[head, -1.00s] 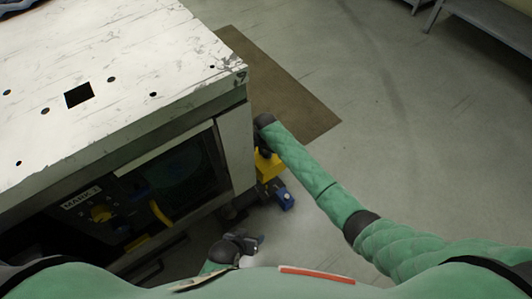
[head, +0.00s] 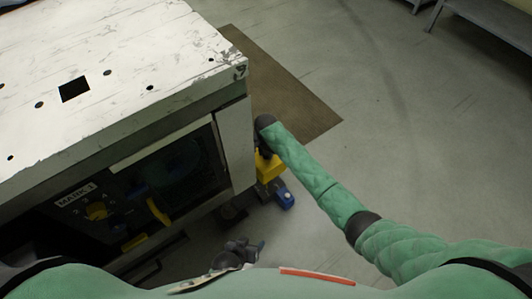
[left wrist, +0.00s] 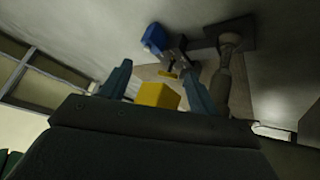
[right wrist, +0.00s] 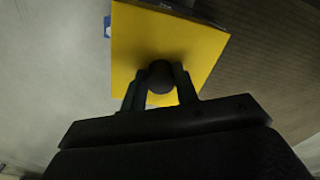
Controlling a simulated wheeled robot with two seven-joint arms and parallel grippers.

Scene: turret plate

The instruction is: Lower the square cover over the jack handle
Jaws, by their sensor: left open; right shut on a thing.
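The yellow square cover (right wrist: 195,50) fills the upper middle of the right wrist view. My right gripper (right wrist: 160,90) is shut on the dark round knob on its face. In the head view the cover (head: 268,168) is beside the table's near right corner, partly hidden by my right arm. A blue part (head: 285,200), seemingly of the jack, shows just below it, and also in the left wrist view (left wrist: 153,38). I cannot make out the handle clearly. My left gripper (head: 250,250) is low near the floor, open; its fingers (left wrist: 155,75) hold nothing visible.
The worn white table (head: 150,60) with holes stands at the left. Below it is a dark panel (head: 100,210) with yellow parts. A brown mat (head: 295,95) lies beyond the corner. The grey floor (head: 420,150) at the right is clear. A bench (head: 490,25) stands far right.

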